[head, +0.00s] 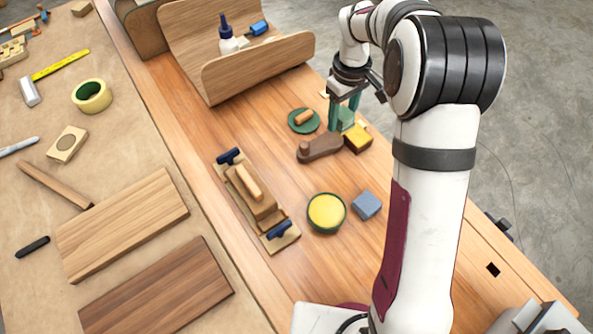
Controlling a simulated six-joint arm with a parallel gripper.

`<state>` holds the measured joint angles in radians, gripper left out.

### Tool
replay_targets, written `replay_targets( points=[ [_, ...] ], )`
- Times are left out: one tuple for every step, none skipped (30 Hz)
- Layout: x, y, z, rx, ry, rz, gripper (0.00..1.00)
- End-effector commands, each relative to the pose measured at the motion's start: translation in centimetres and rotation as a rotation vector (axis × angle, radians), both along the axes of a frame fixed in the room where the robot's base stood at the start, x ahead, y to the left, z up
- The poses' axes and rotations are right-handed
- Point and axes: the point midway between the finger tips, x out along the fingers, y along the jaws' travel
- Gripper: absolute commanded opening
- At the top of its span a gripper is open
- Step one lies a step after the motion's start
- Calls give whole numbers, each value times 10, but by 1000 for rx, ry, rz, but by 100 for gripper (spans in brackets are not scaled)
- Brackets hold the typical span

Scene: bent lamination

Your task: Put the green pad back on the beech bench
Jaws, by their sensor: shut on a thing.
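My gripper (344,112) has dark teal fingers pointing down near the back right of the beech bench (375,240). It is shut on the green pad (347,119), a small dull-green block showing between the fingers. The pad is partly hidden by the fingers and by a yellow block in front of it. I cannot tell whether the pad touches the bench top or hangs just above it.
Close by are a green disc with a wooden handle (303,121), a brown wooden tool (319,148) and a yellow block (357,139). A curved wooden form (260,75) stands behind.

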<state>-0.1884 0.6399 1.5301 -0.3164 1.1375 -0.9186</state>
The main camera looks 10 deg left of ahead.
Motion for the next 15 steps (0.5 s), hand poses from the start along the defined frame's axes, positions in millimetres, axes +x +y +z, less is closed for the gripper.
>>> replay_targets(
  points=[
    [-23, -2, 1, 2, 1, -1, 10],
    [-36, -3, 0, 3, 0, -2, 10],
    [-53, -5, -1, 5, -2, -5, 10],
    [-64, -6, -2, 6, -3, -6, 10],
    [-74, -8, -4, 6, -3, -9, 10],
    [-86, -9, -5, 9, -4, -11, 10],
    [-93, -10, -6, 9, -3, -13, 10],
    [-99, -11, -7, 9, -5, -14, 10],
    [-105, -11, -8, 9, -3, -15, 10],
    [-107, -9, -10, 10, -4, -14, 10],
    [-109, -6, -12, 10, -3, -15, 10],
    [-110, 2, -18, 10, -1, -12, 10],
    [-111, 9, -22, 10, 0, -12, 10],
    [-110, 18, -28, 10, 0, -11, 10],
    [-110, 31, -36, 9, 1, -9, 10]
  ],
)
